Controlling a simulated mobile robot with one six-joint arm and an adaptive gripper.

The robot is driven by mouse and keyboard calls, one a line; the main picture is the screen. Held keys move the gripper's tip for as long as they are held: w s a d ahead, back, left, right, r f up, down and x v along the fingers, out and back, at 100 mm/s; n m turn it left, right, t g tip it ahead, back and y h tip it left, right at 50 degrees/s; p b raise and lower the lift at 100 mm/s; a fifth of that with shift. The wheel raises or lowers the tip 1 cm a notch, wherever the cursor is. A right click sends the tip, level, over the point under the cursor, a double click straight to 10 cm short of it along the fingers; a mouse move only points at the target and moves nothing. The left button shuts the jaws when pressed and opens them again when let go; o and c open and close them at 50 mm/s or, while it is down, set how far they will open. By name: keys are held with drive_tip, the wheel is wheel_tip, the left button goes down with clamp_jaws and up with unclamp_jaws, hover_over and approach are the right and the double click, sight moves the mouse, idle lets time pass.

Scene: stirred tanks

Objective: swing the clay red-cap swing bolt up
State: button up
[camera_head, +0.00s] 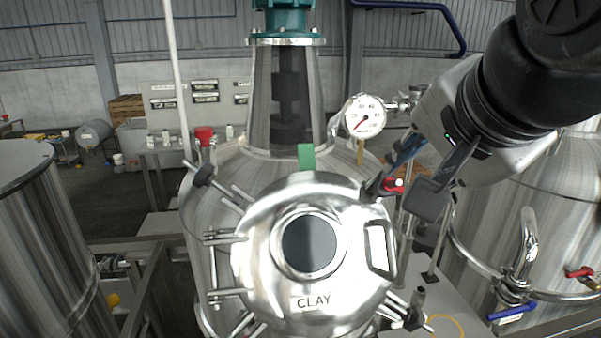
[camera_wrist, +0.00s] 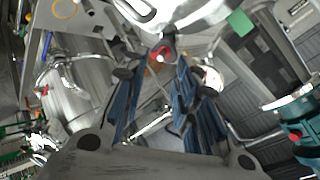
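The clay tank's round steel lid (camera_head: 270,240) bears the word CLAY and a dark round window. The red-cap swing bolt (camera_head: 394,185) is at the lid's upper right edge; its cap also shows in the wrist view (camera_wrist: 160,54). My gripper (camera_head: 404,191) comes in from the upper right, with its fingers apart near the red cap. In the wrist view the red cap appears between the two blue-sided fingers, near their tips. I cannot tell whether a finger touches it. Most of the bolt's shaft is hidden by the fingers.
Other swing bolts, such as the black-capped one (camera_head: 204,174), stick out around the lid. A pressure gauge (camera_head: 365,116) stands close to my arm's left. Other tanks stand left (camera_head: 45,240) and right (camera_head: 490,215).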

drive_tip(key=shift+v, duration=1.55)
